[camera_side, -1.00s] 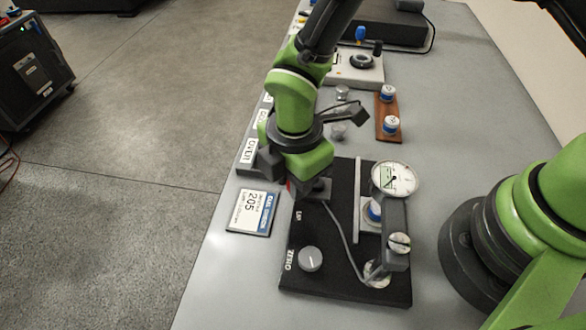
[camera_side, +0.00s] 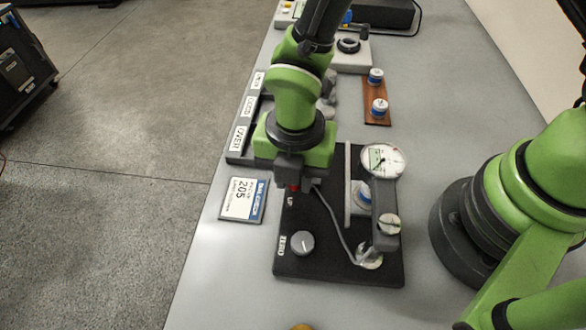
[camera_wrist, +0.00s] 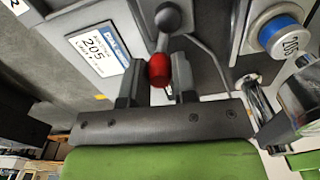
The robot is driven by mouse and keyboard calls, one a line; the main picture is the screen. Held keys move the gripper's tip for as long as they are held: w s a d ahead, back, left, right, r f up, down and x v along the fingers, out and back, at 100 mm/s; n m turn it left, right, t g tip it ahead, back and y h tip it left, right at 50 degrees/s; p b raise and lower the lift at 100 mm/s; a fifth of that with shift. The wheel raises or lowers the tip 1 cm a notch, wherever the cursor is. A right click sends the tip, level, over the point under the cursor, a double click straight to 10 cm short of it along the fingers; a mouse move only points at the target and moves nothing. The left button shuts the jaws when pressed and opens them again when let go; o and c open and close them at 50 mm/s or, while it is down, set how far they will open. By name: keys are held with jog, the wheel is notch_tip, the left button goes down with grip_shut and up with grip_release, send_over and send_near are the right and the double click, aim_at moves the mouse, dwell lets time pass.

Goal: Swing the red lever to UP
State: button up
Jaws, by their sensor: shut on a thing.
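The red lever's knob (camera_wrist: 159,70) sits between the two fingers of my gripper (camera_wrist: 157,66) in the wrist view. In the side view my gripper (camera_side: 292,180) reaches down over the far left part of the black base plate (camera_side: 325,255). My gripper is shut on the knob. The hub and stem are hidden behind my gripper in the side view.
A dial gauge (camera_side: 383,160) on a grey stand (camera_side: 386,205) rises at the plate's right. A grey knob (camera_side: 302,243) is near the ZERO label. A 205 card (camera_side: 243,199) lies left of the plate. A labelled tray (camera_side: 240,150) and a wooden block (camera_side: 377,97) stand beyond.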

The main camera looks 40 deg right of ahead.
dwell(0.4)
jog(key=o, duration=0.9)
notch_tip(320, 180, up, 9)
jog(key=shift+r, duration=0.5)
